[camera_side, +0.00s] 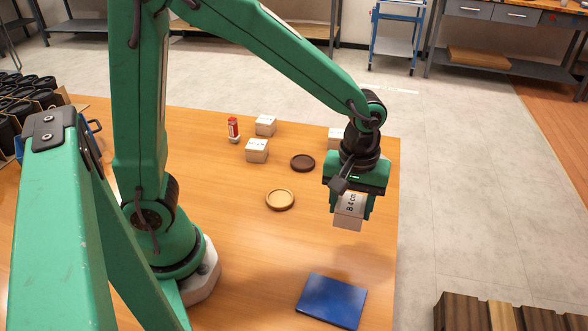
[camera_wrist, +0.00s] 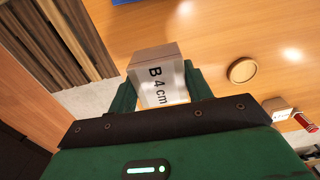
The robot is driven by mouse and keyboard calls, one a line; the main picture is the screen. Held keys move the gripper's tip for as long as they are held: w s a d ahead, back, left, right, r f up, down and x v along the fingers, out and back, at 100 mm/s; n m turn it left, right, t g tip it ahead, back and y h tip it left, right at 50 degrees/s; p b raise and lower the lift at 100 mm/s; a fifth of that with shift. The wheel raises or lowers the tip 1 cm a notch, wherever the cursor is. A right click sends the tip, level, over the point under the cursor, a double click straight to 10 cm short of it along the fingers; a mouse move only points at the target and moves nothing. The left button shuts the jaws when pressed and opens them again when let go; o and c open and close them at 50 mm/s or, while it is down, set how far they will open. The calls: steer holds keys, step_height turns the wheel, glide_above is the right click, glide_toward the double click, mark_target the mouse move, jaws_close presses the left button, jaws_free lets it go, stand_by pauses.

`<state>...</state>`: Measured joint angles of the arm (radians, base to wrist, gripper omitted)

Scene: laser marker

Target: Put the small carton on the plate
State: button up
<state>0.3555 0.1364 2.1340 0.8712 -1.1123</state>
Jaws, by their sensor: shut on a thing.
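My gripper (camera_side: 351,211) is shut on a white and tan carton (camera_side: 348,220) marked "B 4 cm". It appears to hold the carton above the right part of the wooden table. In the wrist view the carton (camera_wrist: 160,82) sits between the two green fingers, its label facing the camera. A flat blue plate (camera_side: 331,301) lies on the table nearer the side camera, below the carton in that picture and apart from it. Only a blue sliver of it (camera_wrist: 127,1) shows at the wrist view's top edge.
A tan round dish (camera_side: 280,200) and a dark round dish (camera_side: 302,163) lie left of my gripper. White cartons (camera_side: 257,150) (camera_side: 265,125) and a red-and-white bottle (camera_side: 233,130) stand farther back. Another carton (camera_side: 335,136) is partly hidden behind my wrist. The table's right edge is close.

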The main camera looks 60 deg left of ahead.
steer(key=s+d+r, duration=0.1)
steer(key=s+d, duration=0.5)
steer(key=s, duration=0.4)
steer(key=s+d, duration=0.6)
steer(key=s, duration=0.4)
glide_above(333, 299)
step_height(333, 299, down, 7)
steer(key=shift+r, duration=0.15)
steer(key=shift+f, duration=2)
steer(key=shift+f, duration=0.1)
steer(key=o, duration=1)
